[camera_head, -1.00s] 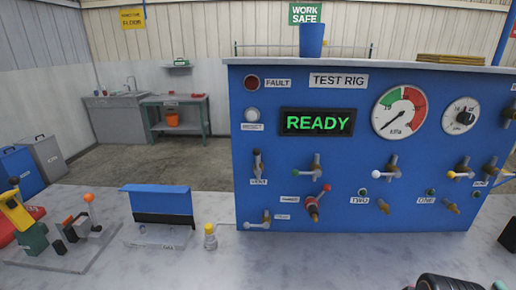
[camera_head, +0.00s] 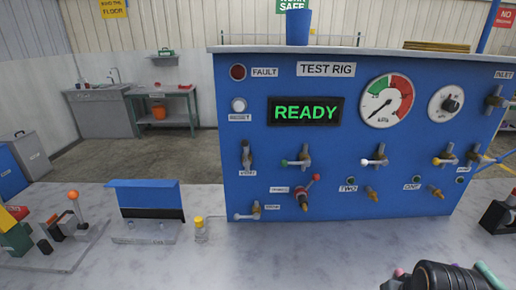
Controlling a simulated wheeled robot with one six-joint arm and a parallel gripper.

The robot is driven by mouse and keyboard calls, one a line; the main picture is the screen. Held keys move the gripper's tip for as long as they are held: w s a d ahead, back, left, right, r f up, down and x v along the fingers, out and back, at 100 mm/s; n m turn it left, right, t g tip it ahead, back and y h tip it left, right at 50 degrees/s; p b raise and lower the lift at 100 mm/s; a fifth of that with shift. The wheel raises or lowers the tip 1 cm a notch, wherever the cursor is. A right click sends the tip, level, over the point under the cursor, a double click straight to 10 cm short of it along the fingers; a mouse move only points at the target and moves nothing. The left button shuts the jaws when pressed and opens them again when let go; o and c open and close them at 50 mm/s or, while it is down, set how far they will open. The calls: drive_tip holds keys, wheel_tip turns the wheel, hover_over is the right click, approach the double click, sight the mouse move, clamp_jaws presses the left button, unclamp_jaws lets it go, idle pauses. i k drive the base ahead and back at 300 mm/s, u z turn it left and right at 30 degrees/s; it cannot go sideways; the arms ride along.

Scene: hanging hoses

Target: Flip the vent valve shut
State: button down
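The vent valve (camera_head: 246,155) is on the left of the blue test rig panel, above a small label that I read only faintly as vent. Its dark lever stands upright, in line with the short valve body. Nothing touches it. A dark rounded part (camera_head: 445,277), probably the end of my arm, shows at the bottom right edge, with pink and teal bits beside it. It is far below and to the right of the vent valve. No fingertips can be made out, so its opening is hidden.
The test rig (camera_head: 235,130) shows a green READY display (camera_head: 306,111) and a pressure gauge (camera_head: 387,100). Other valves are close by: a green-tipped one (camera_head: 301,160), a red-handled one (camera_head: 306,193) and a white-tipped one (camera_head: 250,213). The bench top before the panel is mostly clear.

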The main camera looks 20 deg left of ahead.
sight(244, 143)
drive_tip(key=k, duration=0.45)
drive_tip(key=u, duration=0.7)
drive_tip(key=i, duration=0.45)
drive_tip(key=z, duration=0.05)
